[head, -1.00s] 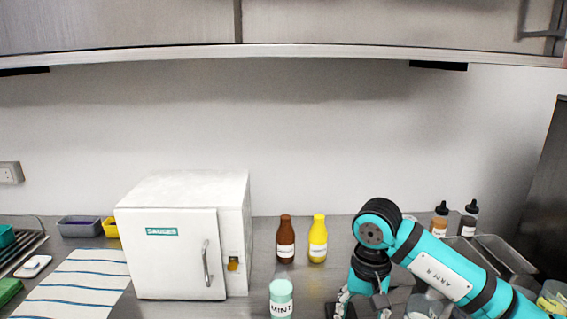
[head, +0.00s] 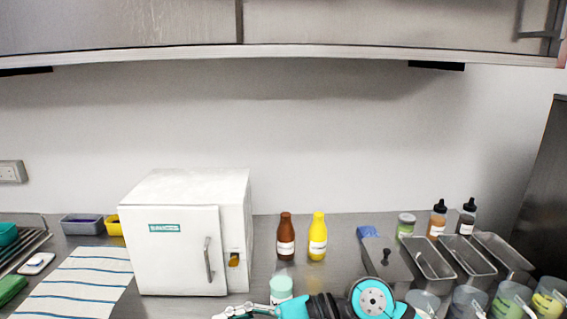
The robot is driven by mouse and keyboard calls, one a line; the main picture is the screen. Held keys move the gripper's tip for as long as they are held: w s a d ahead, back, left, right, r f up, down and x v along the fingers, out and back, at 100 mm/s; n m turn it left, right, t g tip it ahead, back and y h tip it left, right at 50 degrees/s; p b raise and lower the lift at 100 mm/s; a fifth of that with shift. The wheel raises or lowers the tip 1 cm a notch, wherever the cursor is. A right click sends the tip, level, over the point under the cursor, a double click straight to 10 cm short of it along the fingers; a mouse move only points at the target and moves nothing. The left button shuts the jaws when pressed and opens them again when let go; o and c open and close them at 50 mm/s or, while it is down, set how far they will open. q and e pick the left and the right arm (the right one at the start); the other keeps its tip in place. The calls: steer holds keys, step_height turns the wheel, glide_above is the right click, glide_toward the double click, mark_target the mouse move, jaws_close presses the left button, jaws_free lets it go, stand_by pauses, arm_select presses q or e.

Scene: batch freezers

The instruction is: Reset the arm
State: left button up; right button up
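My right arm lies low along the bottom edge, in front of the counter. Its gripper (head: 236,313) points left and is cut off by the frame, so I cannot tell whether it is open or shut. A mint-green topped bottle (head: 281,286) stands just behind the arm, its lower part hidden. My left arm and gripper are out of view.
A white box labelled sauces (head: 172,255) stands shut at centre left. A brown bottle (head: 286,237) and a yellow bottle (head: 318,236) stand right of it. Metal trays (head: 430,264) and several containers crowd the right. A striped towel (head: 82,285) lies left.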

steer(key=w+d+r+m+t+y, duration=0.3)
steer(key=r+m+t+y, duration=0.65)
steer(key=m, duration=0.65)
steer(key=w+d+m+t+h, duration=0.5)
steer(key=d+m+t+h, duration=0.45)
steer(key=m, duration=0.75)
steer(key=d+f+m+h, duration=1.1)
steer(key=f+m+h, duration=0.2)
steer(key=f+m, duration=0.25)
steer(key=s+d+f+m+g+h, duration=0.2)
steer(key=s+d+f+m+g, duration=0.2)
steer(key=s+f+m+g, duration=0.75)
steer(key=s+f+g, duration=0.2)
steer(key=s+f, duration=0.85)
step_height(320, 180, down, 23)
steer(key=s+g, duration=0.1)
steer(key=s, duration=0.2)
steer(key=s+d+f+g, duration=0.1)
steer(key=s+d+f, duration=0.2)
steer(key=s+f, duration=1.4)
steer(key=shift+d+f, duration=0.15)
steer(key=shift+f, duration=0.05)
